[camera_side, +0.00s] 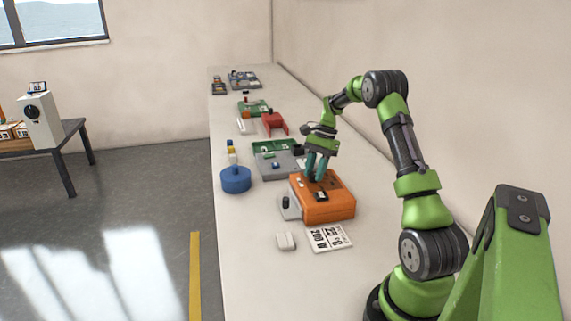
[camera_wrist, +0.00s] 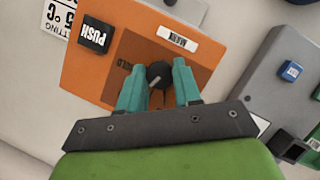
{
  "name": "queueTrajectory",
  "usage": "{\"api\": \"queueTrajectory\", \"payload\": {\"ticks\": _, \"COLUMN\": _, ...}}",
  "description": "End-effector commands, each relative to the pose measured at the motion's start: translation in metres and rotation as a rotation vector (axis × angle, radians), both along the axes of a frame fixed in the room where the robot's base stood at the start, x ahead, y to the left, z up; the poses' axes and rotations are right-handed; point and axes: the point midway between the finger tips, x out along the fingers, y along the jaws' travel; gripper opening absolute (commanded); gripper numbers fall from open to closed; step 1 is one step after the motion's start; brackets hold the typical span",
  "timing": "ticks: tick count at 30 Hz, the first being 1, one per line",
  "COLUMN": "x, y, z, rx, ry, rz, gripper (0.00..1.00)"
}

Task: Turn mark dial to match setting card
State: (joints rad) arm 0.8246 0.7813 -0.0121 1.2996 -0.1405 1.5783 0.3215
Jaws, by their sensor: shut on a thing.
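An orange box (camera_side: 337,206) stands on the long white bench; it also shows in the wrist view (camera_wrist: 85,72). In the wrist view its top carries a dark round dial (camera_wrist: 158,74) with a light pointer line, beside a white label reading MARK (camera_wrist: 177,40). My gripper (camera_wrist: 158,82) reaches over the box with teal fingers on both sides of the dial, shut on it. In the side view my gripper (camera_side: 316,170) points down at the box's far part. The black and white setting card (camera_side: 328,238) lies flat in front of the box; only its edge (camera_wrist: 57,15) shows in the wrist view.
A black PUSH button (camera_wrist: 95,35) sits on the box. A small white block (camera_side: 285,241) lies near the card. A blue round container (camera_side: 236,180) stands left of the box. A grey and green tray (camera_side: 272,165) stands behind. The front bench is clear.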

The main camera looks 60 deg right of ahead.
Motion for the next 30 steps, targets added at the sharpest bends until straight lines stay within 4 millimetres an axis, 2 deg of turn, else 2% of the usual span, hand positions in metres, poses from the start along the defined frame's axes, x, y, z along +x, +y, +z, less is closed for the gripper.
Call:
{"api": "queueTrajectory", "payload": {"ticks": 6, "x": 0.0011, "y": -0.0008, "z": 0.0004, "rx": -0.002, "ry": 0.000, "rz": 0.165, "gripper": 0.03}}
{"api": "queueTrajectory", "payload": {"ticks": 15, "x": 0.0015, "y": -0.0010, "z": 0.0009, "rx": -0.003, "ry": 0.000, "rz": 0.319, "gripper": 0.03}}
{"api": "queueTrajectory", "payload": {"ticks": 30, "x": 0.0017, "y": -0.0013, "z": 0.0012, "rx": -0.005, "ry": -0.001, "rz": 0.372, "gripper": 0.03}}
